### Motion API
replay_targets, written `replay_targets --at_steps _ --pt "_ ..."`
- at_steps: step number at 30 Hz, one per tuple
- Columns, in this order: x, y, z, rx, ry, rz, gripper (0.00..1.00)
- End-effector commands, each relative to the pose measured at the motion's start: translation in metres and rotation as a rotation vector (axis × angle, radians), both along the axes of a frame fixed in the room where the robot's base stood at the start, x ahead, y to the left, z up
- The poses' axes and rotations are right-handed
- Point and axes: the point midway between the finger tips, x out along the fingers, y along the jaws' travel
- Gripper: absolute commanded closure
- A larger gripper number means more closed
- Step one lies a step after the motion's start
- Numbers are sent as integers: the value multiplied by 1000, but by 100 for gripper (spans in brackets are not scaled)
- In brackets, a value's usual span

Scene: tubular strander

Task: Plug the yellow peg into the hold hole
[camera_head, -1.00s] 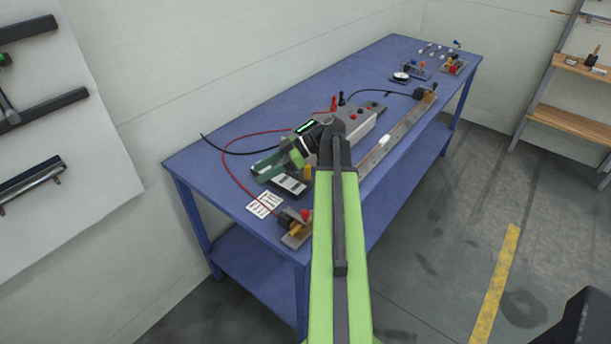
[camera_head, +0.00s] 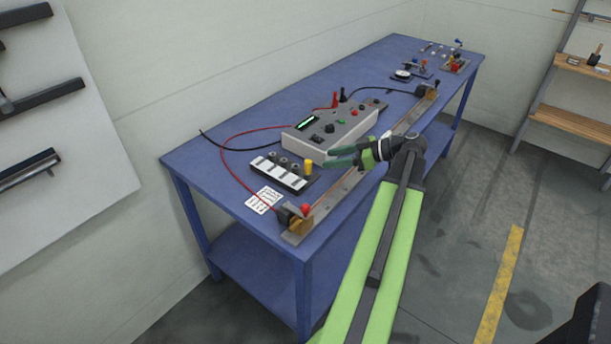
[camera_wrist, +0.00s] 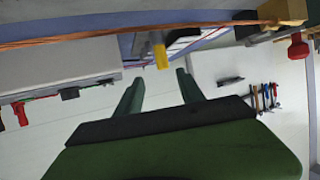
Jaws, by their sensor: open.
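The yellow peg (camera_head: 308,167) stands upright at the right end of a black block (camera_head: 292,184) on the blue bench. The block carries several round sockets and white labels, too small to read, so I cannot tell which is the hold hole. My gripper (camera_head: 331,157) is open and empty, just right of the peg, with its green fingers pointing left towards it. In the wrist view the yellow peg (camera_wrist: 161,52) shows just beyond the gap between the fingertips (camera_wrist: 159,76), apart from them.
A grey instrument box (camera_head: 330,131) stands behind my fingers. A long metal rail (camera_head: 326,205) with a red-knobbed clamp (camera_head: 305,209) runs along the front bench edge, below my gripper. A red cable (camera_head: 228,171) loops left of the block. A paper card (camera_head: 263,200) lies in front.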

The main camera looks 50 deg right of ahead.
Motion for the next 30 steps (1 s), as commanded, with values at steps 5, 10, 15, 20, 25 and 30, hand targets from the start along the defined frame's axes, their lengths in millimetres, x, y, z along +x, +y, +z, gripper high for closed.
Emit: replay_targets --at_steps 5,10,15,20,25,30 --pt "24 14 -14 0 0 1 54" --pt "29 15 -14 0 0 -1 54" --pt "37 23 -21 0 0 1 54" --pt "58 38 -34 0 0 2 54" --pt "68 43 -35 -1 1 -1 54" --pt "68 42 -35 -1 1 -1 61"
